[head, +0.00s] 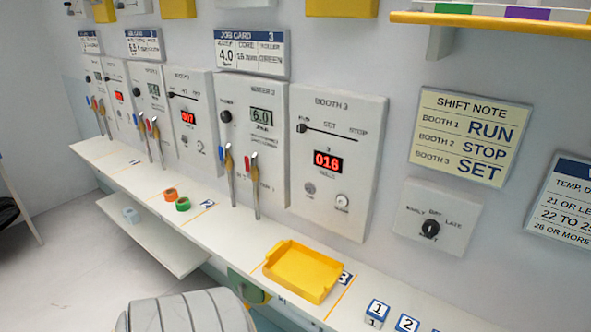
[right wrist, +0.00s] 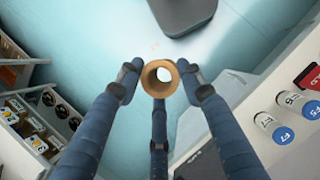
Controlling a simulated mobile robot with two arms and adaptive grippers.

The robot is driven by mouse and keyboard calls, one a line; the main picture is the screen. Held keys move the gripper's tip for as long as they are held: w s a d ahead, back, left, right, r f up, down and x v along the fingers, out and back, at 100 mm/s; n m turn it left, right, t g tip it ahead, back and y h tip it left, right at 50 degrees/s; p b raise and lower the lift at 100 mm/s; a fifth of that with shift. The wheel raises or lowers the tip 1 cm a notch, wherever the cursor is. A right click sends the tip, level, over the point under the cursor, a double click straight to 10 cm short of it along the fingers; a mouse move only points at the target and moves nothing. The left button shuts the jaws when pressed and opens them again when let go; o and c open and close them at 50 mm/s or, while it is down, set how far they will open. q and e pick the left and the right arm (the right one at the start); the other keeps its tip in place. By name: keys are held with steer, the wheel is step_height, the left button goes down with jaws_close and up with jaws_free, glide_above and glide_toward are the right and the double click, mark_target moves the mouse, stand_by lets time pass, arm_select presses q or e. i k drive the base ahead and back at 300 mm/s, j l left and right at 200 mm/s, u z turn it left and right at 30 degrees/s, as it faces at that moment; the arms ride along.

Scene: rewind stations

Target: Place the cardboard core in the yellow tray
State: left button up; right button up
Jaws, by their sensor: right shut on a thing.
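The cardboard core (right wrist: 149,84), a short brown tube, is in the right wrist view, seen end-on with its hole facing the camera. My right gripper (right wrist: 162,86) has its dark blue fingers closed around it, holding it above a pale blue floor. The yellow tray (head: 302,272) sits on the white ledge below the Booth 3 panel in the head view. It looks empty. The tray is not clearly visible in the right wrist view. The core and both grippers do not show in the head view.
An orange ring (head: 170,194) and a green ring (head: 183,204) lie on the white ledge (head: 222,225), left of the tray. Numbered blocks (head: 377,309) stand to its right. White canisters (right wrist: 283,136) show in the right wrist view.

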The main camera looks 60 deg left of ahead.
mark_target(315, 279)
steer(key=u, duration=0.45)
steer(key=j+u, duration=0.1)
steer(key=u, duration=0.3)
steer(key=j+u, duration=0.1)
steer(key=u, duration=0.35)
steer(key=j+u, duration=0.1)
steer(key=u, duration=0.35)
steer(key=j, duration=0.5)
steer(key=i+j+u, duration=0.1)
steer(key=j, duration=0.4)
steer(key=i+j, duration=0.1)
steer(key=j, duration=0.4)
